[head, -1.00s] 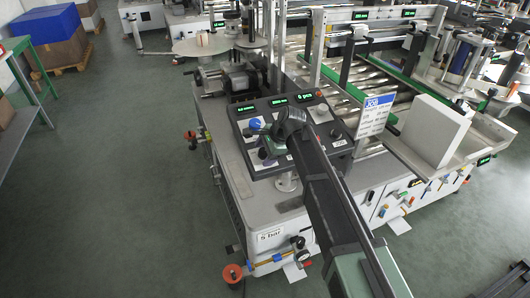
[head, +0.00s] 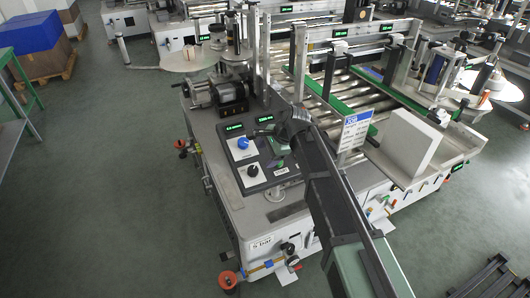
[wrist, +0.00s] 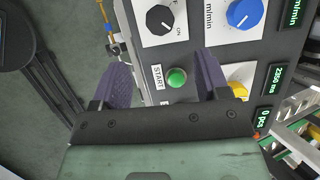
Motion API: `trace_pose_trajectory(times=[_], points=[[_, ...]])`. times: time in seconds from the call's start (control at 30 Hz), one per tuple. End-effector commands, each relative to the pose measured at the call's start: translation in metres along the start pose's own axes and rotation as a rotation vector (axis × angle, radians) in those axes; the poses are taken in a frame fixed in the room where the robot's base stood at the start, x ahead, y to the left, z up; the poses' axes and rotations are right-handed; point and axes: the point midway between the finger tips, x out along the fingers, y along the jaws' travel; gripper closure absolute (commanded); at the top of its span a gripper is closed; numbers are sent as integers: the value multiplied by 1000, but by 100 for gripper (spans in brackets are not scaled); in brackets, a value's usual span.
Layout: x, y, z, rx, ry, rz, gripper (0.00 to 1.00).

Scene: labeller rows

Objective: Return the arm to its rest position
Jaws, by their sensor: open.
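My arm (head: 335,195) reaches from the lower right of the head view up to the labeller's control panel. My gripper (wrist: 165,62) is open and empty in the wrist view, with one purple-grey finger on each side. The green START button (wrist: 176,77) shows between the fingers, on the panel below. In the head view the gripper's end (head: 297,125) covers the right part of the control panel (head: 258,188). The gap between the fingertips and the panel cannot be judged.
The panel carries a black knob (wrist: 160,19), a blue knob (wrist: 244,13) and a yellow knob (wrist: 238,91). A blue JOB card (head: 355,130) and a white box (head: 408,148) stand right of the arm. Green floor (head: 110,200) is clear at left.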

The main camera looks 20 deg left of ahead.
Motion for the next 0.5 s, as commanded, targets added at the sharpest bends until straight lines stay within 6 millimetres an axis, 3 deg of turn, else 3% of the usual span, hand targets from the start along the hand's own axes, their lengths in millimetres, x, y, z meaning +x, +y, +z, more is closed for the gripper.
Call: trace_pose_trajectory(times=[0.23, 0.33, 0.37, 0.43, 0.5], points=[[0, 0, 0, -28, 0, 1, 31], [0, 9, -1, -205, 10, 31, 31], [-3, 22, 0, -298, 22, 57, 31], [-20, 77, -6, -555, 60, 144, 31], [-47, 140, -29, -750, 95, 241, 31]])
